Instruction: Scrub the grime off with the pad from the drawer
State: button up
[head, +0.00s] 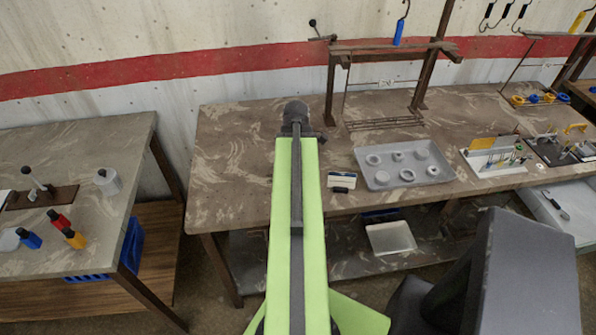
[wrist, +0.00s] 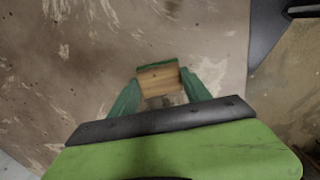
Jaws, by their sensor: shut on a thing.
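My gripper (wrist: 160,85) shows in the wrist view with its two green fingers shut on the pad (wrist: 158,79), a small block with a wood-coloured face and a green edge. The pad is over the brown, pale-streaked workbench top (wrist: 95,85); I cannot tell if it touches. In the head view my arm reaches over the left part of the workbench (head: 235,150), and its end hides the fingers and pad. An open pale drawer (head: 566,215) is at the right under the bench, with a small dark item in it. I cannot tell grime from the bench's streaks.
A grey tray (head: 398,182) with several round parts and a small dark-and-white item (head: 341,181) lie right of my arm. A rail frame (head: 390,47) stands behind. A second table (head: 90,160) with bottles is at left. The bench left of my arm is clear.

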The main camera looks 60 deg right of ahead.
aim_at(267, 183)
jog(key=shift+w+a, duration=1.05)
jog(key=shift+w, duration=0.3)
jog(key=shift+w+a, duration=1)
jog(key=shift+w, duration=0.35)
jog(key=shift+w+a, duration=1.05)
jog(key=shift+w, duration=0.3)
notch_tip(267, 183, up, 6)
jog(key=p, duration=0.6)
jog(key=shift+r, duration=0.1)
notch_tip(267, 183, up, 3)
jog(key=p, duration=0.3)
jog(key=shift+f, duration=0.25)
